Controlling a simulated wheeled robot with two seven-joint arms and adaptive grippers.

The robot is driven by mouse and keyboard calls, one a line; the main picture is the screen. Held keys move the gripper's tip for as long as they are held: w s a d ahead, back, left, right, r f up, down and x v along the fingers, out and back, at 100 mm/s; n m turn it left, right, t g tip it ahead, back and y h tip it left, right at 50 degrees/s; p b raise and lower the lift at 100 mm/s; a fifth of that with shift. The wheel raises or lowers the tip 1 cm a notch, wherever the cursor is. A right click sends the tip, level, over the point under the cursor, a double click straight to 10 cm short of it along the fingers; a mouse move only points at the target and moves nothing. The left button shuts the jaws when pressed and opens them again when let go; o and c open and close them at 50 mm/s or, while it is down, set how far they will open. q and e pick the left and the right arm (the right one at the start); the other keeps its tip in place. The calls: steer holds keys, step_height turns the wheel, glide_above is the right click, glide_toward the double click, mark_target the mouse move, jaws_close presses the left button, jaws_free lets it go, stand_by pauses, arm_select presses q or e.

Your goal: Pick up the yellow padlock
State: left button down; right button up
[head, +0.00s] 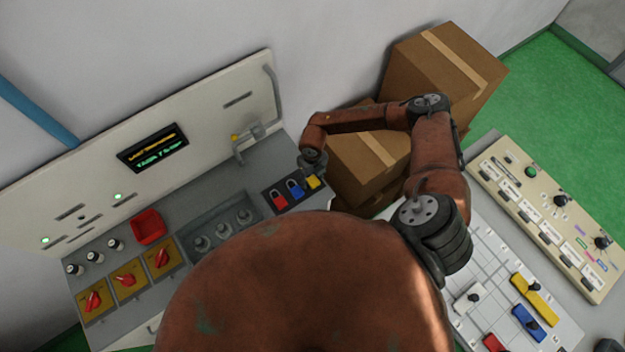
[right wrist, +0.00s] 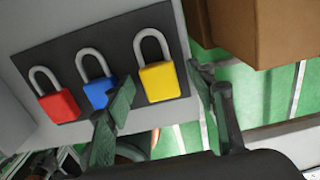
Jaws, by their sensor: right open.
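The yellow padlock (head: 313,182) lies at the right end of a dark plate at the console's right edge. In the right wrist view the yellow padlock (right wrist: 160,82) has a grey shackle and sits between the two fingers in the picture. My right gripper (head: 312,160) is just above it in the head view, and its fingers are spread in the right wrist view (right wrist: 165,100). Nothing is held. The blue padlock (right wrist: 99,92) and red padlock (right wrist: 59,105) lie to its left, the blue one partly hidden by a finger. My left gripper is not in view.
A dark plate (right wrist: 28,58) carries the padlocks. Cardboard boxes (head: 445,70) stand just right of the console. A red tray (head: 149,226), red switches (head: 126,280) and a grey recessed box are further left. A beige control panel (head: 545,215) is at the right.

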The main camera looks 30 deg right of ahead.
mark_target(313, 181)
steer(key=c, duration=1.2)
steer(key=shift+c, duration=0.2)
steer(key=shift+r+b, duration=0.35)
steer(key=shift+r, duration=0.15)
steer(key=r, duration=0.1)
steer(key=r+b, duration=0.1)
steer(key=shift+s+a+r, duration=0.1)
steer(key=shift+s+r, duration=0.2)
steer(key=shift+r, duration=0.1)
steer(key=s+a+r+b, duration=0.3)
steer(key=s+r, duration=0.6)
steer(key=s, duration=0.4)
steer(key=shift+a+r, duration=0.15)
steer(key=shift+a, duration=0.05)
